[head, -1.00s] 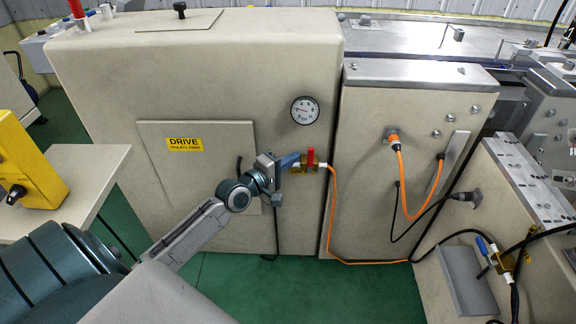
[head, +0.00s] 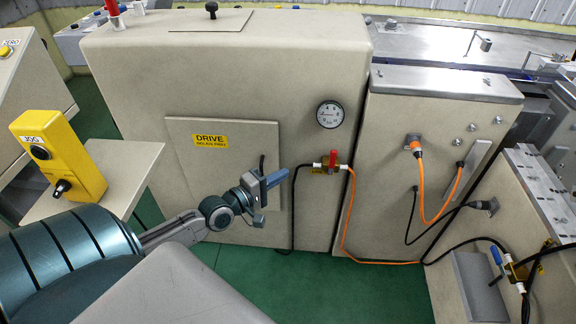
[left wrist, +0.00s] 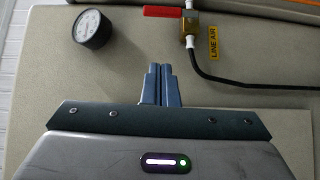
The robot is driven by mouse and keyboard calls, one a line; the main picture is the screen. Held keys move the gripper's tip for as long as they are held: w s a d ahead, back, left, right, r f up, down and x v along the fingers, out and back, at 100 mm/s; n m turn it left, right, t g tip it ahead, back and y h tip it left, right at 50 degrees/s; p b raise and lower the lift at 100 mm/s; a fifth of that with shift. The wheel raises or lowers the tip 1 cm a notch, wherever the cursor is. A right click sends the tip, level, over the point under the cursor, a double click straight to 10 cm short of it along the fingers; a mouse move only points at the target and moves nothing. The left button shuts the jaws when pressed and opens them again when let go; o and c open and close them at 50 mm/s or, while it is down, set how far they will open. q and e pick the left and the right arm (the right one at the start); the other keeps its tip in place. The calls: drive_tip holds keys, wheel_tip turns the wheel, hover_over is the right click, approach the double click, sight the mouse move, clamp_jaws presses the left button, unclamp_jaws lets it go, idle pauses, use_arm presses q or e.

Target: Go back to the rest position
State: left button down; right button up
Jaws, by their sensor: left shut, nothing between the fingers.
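My left gripper (head: 275,179) is shut and empty in front of the beige machine cabinet. Its blue fingers point right in the head view, a short way left of the red-handled brass valve (head: 332,160). In the left wrist view the two fingers (left wrist: 160,84) lie together with nothing between them. The valve (left wrist: 189,30) shows beyond them, up and to the right, apart from the fingers. My right gripper is not in the head view.
A pressure gauge (head: 330,114) sits above the valve. The yellow JOG box (head: 58,154) stands on a side shelf (head: 128,168) at left. Black and orange hoses (head: 352,235) hang at the valve. Green floor (head: 285,276) is clear below the cabinet.

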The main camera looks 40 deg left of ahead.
use_arm(q)
drive_tip(key=shift+s, duration=0.25)
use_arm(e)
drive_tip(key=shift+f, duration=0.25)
use_arm(q)
drive_tip(key=shift+a+f, duration=0.1)
drive_tip(key=shift+f, duration=0.05)
